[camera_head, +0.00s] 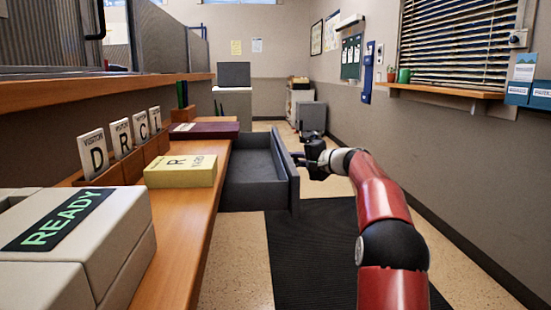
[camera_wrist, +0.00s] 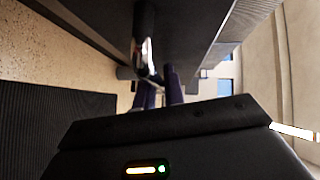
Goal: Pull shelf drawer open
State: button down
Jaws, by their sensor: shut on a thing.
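The dark grey shelf drawer (camera_head: 252,165) stands well out from under the wooden counter in the head view, and its empty inside shows. My gripper (camera_head: 301,158) is at the outer face of the drawer front (camera_head: 285,165), shut on the drawer handle. In the wrist view the fingers (camera_wrist: 160,80) meet the metal handle (camera_wrist: 146,45) beside the dark drawer front (camera_wrist: 195,30). The handle is mostly hidden in the head view.
The wooden counter (camera_head: 190,215) holds a yellow box (camera_head: 180,171), a maroon book (camera_head: 204,130), lettered cards (camera_head: 93,153) and a beige READY unit (camera_head: 75,240). A black mat (camera_head: 310,255) lies on the floor. The right wall (camera_head: 470,170) bounds the aisle.

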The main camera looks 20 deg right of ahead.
jog(key=shift+s+d, duration=0.2)
jog(key=shift+d, duration=0.8)
jog(key=c, duration=1.5)
grip_release()
jog(key=b+v, duration=0.1)
jog(key=v, duration=0.6)
jog(key=shift+s+d+r, duration=0.1)
jog(key=shift+s+d, duration=0.1)
jog(key=shift+s, duration=0.15)
